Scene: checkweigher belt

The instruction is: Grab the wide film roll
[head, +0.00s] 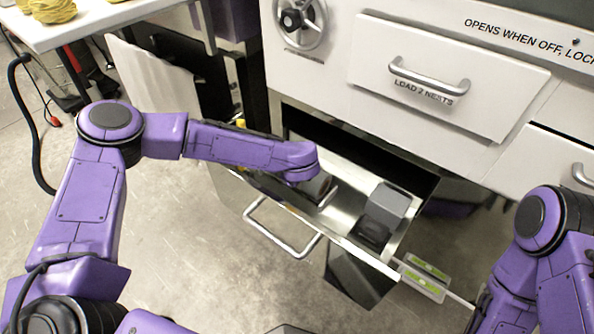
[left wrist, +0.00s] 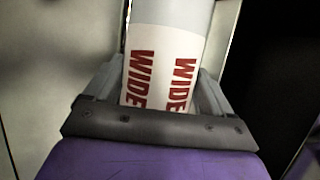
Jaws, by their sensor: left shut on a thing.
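The wide film roll (left wrist: 165,50) is a pale grey-white cylinder with a white label reading WIDE in red, seen close up in the left wrist view. My left gripper (left wrist: 157,92) has one finger on each side of it and is shut on its labelled part. In the head view my left arm reaches into the open metal drawer (head: 352,243), and the left gripper (head: 318,188) is low inside its left half. The forearm hides most of the roll there. My right arm is at the right edge; its gripper is out of view.
A grey blocky thing (head: 388,208) with a dark lower part is in the drawer's right half. The drawer has a bar handle (head: 283,232) in front. A shut drawer marked LOAD 2 NESTS (head: 440,95) is above. A table (head: 95,20) with yellow bundles stands at upper left.

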